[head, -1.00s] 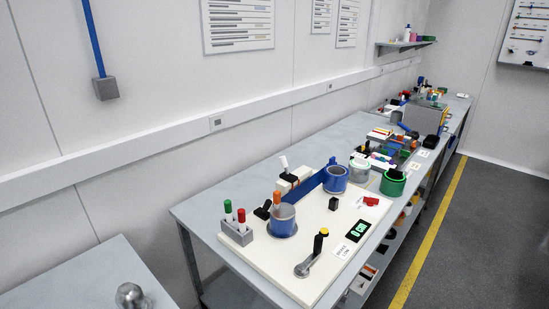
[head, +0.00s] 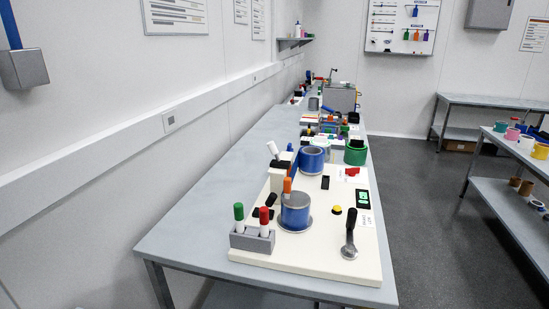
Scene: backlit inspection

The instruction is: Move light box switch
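No part of my grippers shows in the head view. I cannot tell for sure which thing is the light box or its switch. A cream board (head: 310,262) lies on the near end of the long grey bench. On it are a lever with a black handle (head: 350,227), a yellow button (head: 337,210), a small black block (head: 325,182), a red piece (head: 352,171) and a black display with green digits (head: 362,199). Two blue-and-grey cylinders (head: 295,212) stand on the board, one nearer and one farther. A large grey box (head: 340,97) stands far down the bench.
The long bench (head: 205,215) is bare along its wall side. A grey holder (head: 252,240) with green and red markers sits at the board's near left corner. Open floor (head: 425,230) lies right of the bench. A shelf unit (head: 510,160) with coloured rolls stands at the right.

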